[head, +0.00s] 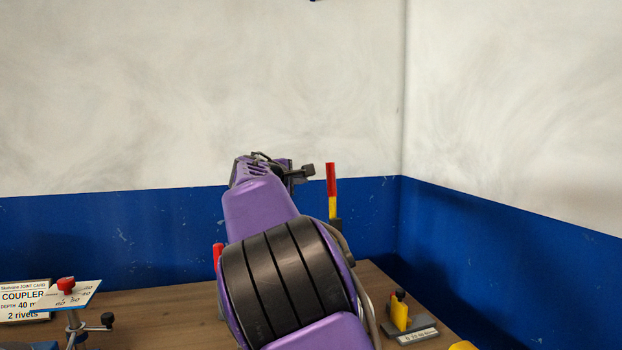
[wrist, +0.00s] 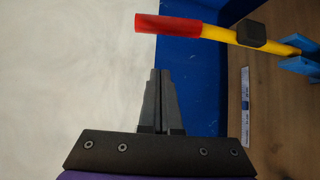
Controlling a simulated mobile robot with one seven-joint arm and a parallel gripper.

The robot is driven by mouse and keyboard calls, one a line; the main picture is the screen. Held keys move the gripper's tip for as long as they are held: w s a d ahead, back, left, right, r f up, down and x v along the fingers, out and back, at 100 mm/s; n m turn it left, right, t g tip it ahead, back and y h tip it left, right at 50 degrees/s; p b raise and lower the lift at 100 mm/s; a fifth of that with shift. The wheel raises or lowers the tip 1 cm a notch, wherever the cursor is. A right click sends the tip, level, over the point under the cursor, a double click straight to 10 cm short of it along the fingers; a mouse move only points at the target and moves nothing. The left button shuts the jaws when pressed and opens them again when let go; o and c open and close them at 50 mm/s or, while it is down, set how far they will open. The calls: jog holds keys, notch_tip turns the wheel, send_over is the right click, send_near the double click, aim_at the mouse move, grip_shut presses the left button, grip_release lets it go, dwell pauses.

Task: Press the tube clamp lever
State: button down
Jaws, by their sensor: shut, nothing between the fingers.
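The tube clamp lever has a red grip and a yellow shaft. In the head view the lever (head: 331,187) stands upright just right of my arm's far end. In the wrist view the lever (wrist: 215,33) lies across the top right, with a black block on its shaft and blue clamp parts (wrist: 300,62) at the right edge. My gripper (wrist: 160,72) is shut and empty, its fingertips below the red grip in the wrist picture with a visible gap. In the head view my arm hides most of the clamp's base.
A wooden table (head: 180,318) carries a coupler sign (head: 24,300) and a red-knobbed stand (head: 66,286) at left. A yellow device with a black knob (head: 400,312) stands at right. A second red handle (head: 218,256) shows partly beside my arm. Blue-and-white walls rise behind.

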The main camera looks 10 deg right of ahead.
jog(key=w+d+p, duration=0.1)
jog(key=w+d, duration=0.3)
jog(key=d, duration=0.2)
jog(key=shift+f, duration=0.35)
dwell(0.4)
jog(key=shift+s+a+f, duration=0.1)
jog(key=shift+s, duration=0.05)
